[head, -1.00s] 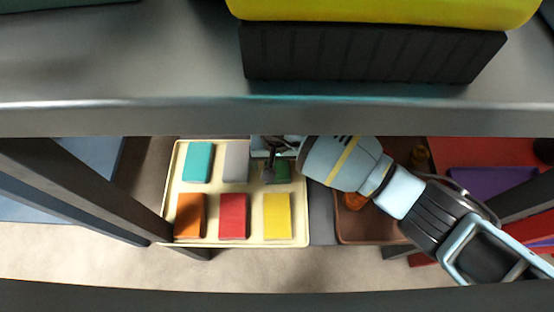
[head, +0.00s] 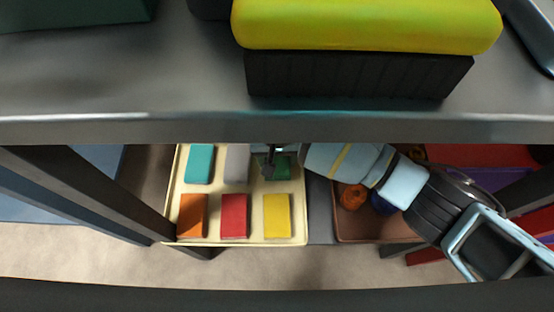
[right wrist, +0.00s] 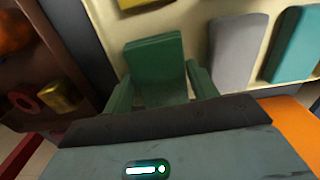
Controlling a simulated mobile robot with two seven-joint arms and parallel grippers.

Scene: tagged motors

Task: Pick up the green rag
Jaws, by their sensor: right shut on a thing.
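The green rag (head: 283,168) is a folded block at the back right of the cream tray (head: 245,242) on the lower shelf. In the head view my right gripper (head: 272,172) is at the rag and covers part of it. In the right wrist view the rag (right wrist: 155,58) sits between the two fingers of the gripper (right wrist: 160,88), which is shut on it. I cannot tell whether the rag is clear of the tray floor. My left gripper is not in view.
The tray also holds teal (head: 199,163), grey (head: 237,163), orange (head: 192,215), red (head: 234,215) and yellow (head: 277,215) folded blocks. A brown tray (head: 345,232) is to the right. A grey upper shelf edge (head: 200,128) spans above.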

